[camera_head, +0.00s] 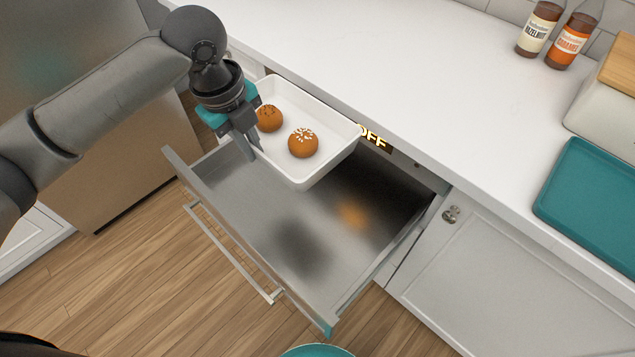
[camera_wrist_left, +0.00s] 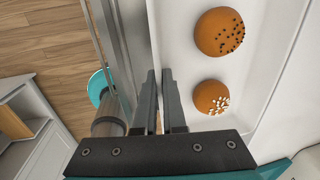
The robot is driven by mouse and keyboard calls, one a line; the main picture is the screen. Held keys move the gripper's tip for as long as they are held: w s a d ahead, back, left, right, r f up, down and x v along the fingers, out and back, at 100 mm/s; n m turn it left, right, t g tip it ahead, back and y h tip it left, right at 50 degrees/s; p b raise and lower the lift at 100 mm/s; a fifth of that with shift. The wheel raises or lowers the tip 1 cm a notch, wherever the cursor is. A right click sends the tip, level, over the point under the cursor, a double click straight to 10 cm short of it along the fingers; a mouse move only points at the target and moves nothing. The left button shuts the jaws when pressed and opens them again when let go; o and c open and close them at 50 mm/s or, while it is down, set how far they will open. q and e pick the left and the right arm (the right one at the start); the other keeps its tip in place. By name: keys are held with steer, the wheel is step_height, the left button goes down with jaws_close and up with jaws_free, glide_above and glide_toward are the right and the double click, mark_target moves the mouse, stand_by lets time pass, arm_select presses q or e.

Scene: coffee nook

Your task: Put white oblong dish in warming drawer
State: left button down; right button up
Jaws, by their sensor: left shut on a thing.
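The white oblong dish (camera_head: 332,120) holds two brown buns, one with dark specks (camera_head: 269,118) and one with white sprinkles (camera_head: 303,142). My left gripper (camera_head: 252,148) is shut on the dish's left rim; in the left wrist view its fingers (camera_wrist_left: 164,90) pinch the wall of the dish (camera_wrist_left: 178,40). The dish is held above the back part of the pulled-out warming drawer (camera_head: 290,215), close to the counter front. The drawer's metal floor is bare, with a blurred reflection and a dark shadow. My right gripper is not in view.
The white counter (camera_head: 430,90) runs behind the drawer, with two syrup bottles (camera_head: 556,35) at the back and a teal tray (camera_head: 590,205) at right. A white cabinet door (camera_head: 480,270) lies right of the drawer. The wooden floor (camera_head: 130,270) is clear at left.

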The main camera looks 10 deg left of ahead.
mark_target(276, 221)
arm_select(q)
steer(key=f+b, duration=0.3)
steer(key=f, duration=0.1)
steer(key=shift+w+f+b, duration=0.1)
steer(key=shift+w+b, duration=0.2)
steer(key=shift+a+f+b, duration=0.1)
steer(key=shift+f+b, duration=0.35)
steer(key=shift+f, duration=0.05)
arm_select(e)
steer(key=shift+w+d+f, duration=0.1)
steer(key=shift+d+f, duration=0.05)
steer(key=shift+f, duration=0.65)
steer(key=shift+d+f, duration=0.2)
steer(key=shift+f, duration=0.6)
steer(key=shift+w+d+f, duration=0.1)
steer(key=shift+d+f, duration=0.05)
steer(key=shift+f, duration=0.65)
